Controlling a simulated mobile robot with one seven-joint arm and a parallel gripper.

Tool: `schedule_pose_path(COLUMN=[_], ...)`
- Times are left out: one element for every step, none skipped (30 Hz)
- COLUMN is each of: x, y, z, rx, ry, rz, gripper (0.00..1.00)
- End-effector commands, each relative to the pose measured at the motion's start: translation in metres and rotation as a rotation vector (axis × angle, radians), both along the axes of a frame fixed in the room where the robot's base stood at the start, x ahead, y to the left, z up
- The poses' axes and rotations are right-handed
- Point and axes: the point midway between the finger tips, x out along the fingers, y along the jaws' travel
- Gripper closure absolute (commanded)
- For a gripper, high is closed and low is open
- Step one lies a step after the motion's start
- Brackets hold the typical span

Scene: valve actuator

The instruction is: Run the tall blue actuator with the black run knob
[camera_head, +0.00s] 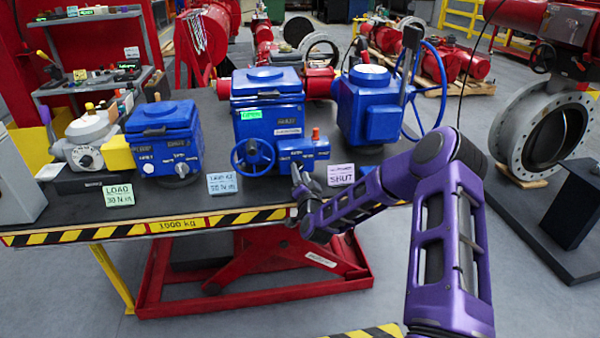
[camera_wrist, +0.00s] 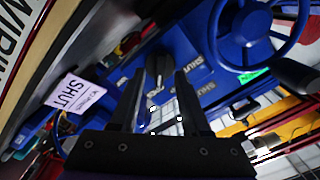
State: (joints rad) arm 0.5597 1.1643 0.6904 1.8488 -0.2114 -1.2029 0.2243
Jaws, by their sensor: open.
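The tall blue actuator (camera_head: 268,103) stands mid-bench in the head view, with a small green display, a "SHUT" label and a blue handwheel (camera_head: 251,157) in front. My gripper (camera_head: 298,178) is at its lower right front, before the small blue box (camera_head: 303,150). In the wrist view my gripper (camera_wrist: 161,80) is open, and a black knob (camera_wrist: 159,64) on a blue face shows between and beyond its fingertips. "SHUT" is printed beside the knob. I cannot tell whether the fingers touch it. In the head view my gripper hides the knob.
A shorter blue actuator (camera_head: 165,135) stands left and another with a large handwheel (camera_head: 372,100) stands right. Cards, including a "SHUT" card (camera_head: 341,174), stand along the front of the lift table (camera_head: 190,207). The wrist view also shows the handwheel (camera_wrist: 213,30) close by.

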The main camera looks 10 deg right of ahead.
Motion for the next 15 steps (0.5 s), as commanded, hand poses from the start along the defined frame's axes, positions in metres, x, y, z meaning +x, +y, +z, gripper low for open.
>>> schedule_pose_path(x=[0.0040, 0.0059, 0.0077, 0.0086, 0.0092, 0.0098, 0.0100, 0.0101, 0.0101, 0.0100, 0.0100, 0.0099, 0.0099, 0.0099, 0.0098], y=[0.0003, 0.0003, 0.0001, 0.0002, 0.0002, 0.0003, 0.0002, 0.0001, 0.0001, 0.0001, 0.0001, 0.0001, 0.0001, 0.0001, 0.0000], z=[0.0001, 0.0003, 0.0003, 0.0002, 0.0002, 0.0001, 0.0002, 0.0001, 0.0001, 0.0001, 0.0001, 0.0001, 0.0001, 0.0002, 0.0001], rx=[0.000, 0.000, 0.000, -0.001, -0.001, -0.001, -0.001, -0.001, -0.001, -0.001, -0.001, -0.001, -0.001, -0.001, -0.001], ry=[-0.001, -0.001, 0.000, 0.000, 0.001, 0.001, 0.001, 0.001, 0.001, 0.001, 0.001, 0.001, 0.000, 0.000, 0.000], rz=[0.000, 0.001, 0.000, 0.000, 0.001, 0.001, 0.001, 0.001, 0.001, 0.001, 0.001, 0.001, 0.000, 0.000, 0.000], gripper=[0.54, 0.54, 0.54, 0.54, 0.54, 0.54, 0.54, 0.54, 0.54, 0.54, 0.54, 0.54, 0.54, 0.59, 0.66])
